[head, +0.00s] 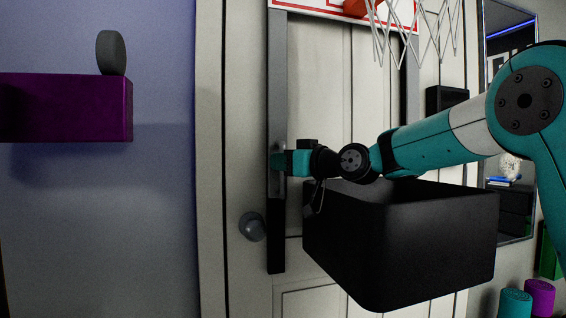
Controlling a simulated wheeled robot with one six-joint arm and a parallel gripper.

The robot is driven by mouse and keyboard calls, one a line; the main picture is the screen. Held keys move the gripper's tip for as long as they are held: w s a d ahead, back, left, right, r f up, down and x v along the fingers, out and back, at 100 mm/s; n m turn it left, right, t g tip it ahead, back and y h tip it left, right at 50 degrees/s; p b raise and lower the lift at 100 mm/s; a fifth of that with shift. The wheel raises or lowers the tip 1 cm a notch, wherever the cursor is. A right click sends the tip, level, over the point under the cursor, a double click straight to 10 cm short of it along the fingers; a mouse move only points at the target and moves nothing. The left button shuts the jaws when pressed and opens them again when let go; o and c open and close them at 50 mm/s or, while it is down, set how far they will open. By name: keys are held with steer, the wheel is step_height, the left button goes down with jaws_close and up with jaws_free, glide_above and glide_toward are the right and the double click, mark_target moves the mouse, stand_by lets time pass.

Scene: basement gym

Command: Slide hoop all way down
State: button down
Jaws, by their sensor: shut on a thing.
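The basketball hoop hangs high on the white door, cut by the top edge of the head view. Its orange-red bracket (361,6), part of the white backboard (318,7) with a red border, and its white net (417,32) show. A grey vertical rail (277,75) runs down the door below the backboard's left side, dark in its lower part. My gripper (279,161) reaches this rail from the right and is shut on a small grey handle (281,186) there. The fingertips hide part of the handle. A second dark rail (411,95) stands to the right.
A round door knob (252,227) sticks out left of the rail's lower part. A purple shelf (65,107) with a dark disc (111,52) juts from the left wall. A mirror (508,80) stands right, with teal (515,303) and purple (540,297) rolls below.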

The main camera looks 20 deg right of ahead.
steer(key=c, duration=1.1)
jaws_free()
steer(key=shift+r, duration=0.15)
step_height(320, 180, up, 20)
steer(key=p, duration=0.5)
steer(key=b+v, duration=0.4)
steer(key=v, duration=1.6)
steer(key=shift+b, duration=0.4)
